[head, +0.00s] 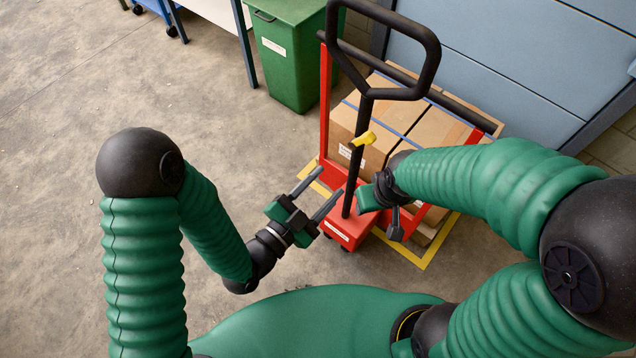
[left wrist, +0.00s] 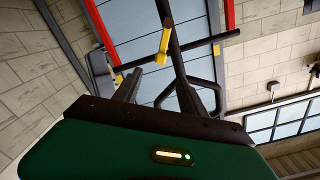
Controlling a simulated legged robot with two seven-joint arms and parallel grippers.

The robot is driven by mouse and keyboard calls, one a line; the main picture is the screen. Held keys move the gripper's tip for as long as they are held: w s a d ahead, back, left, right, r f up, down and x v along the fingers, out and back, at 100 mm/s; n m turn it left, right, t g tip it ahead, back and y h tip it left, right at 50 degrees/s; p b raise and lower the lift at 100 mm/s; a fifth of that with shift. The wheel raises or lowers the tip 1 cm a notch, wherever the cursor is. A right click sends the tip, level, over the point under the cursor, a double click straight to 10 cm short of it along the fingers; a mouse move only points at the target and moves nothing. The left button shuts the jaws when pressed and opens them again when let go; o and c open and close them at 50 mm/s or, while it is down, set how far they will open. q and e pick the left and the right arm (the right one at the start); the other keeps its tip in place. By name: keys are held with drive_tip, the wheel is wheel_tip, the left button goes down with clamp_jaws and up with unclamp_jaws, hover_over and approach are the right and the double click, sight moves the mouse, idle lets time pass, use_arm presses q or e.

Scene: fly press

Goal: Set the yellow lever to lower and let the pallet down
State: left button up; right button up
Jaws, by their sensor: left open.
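The yellow lever (head: 363,139) is on the black handle shaft of a red pallet truck (head: 345,228). It also shows in the left wrist view (left wrist: 163,42), upper middle. My left gripper (head: 330,181) is open and empty, left of the shaft and below the lever, with a gap between them. My right gripper (head: 385,203) is low beside the shaft on its right; its arm partly hides it, and whether its jaws are open is unclear. The wooden pallet (head: 428,233) is mostly hidden under cardboard boxes (head: 350,112) and behind my right arm.
A black loop handle (head: 432,50) tops the shaft. A green bin (head: 289,55) and a table (head: 215,12) stand at the back. A blue-grey panelled structure (head: 490,65) rises behind the load. A yellow floor line (head: 436,248) borders the pallet. The floor at left is clear.

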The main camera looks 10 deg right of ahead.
use_arm(q)
drive_tip(key=shift+p+v, duration=0.9)
drive_tip(key=shift+v, duration=0.15)
use_arm(e)
drive_tip(key=v, duration=0.3)
drive_tip(key=shift+w+r, duration=0.2)
drive_tip(key=shift+w, duration=0.1)
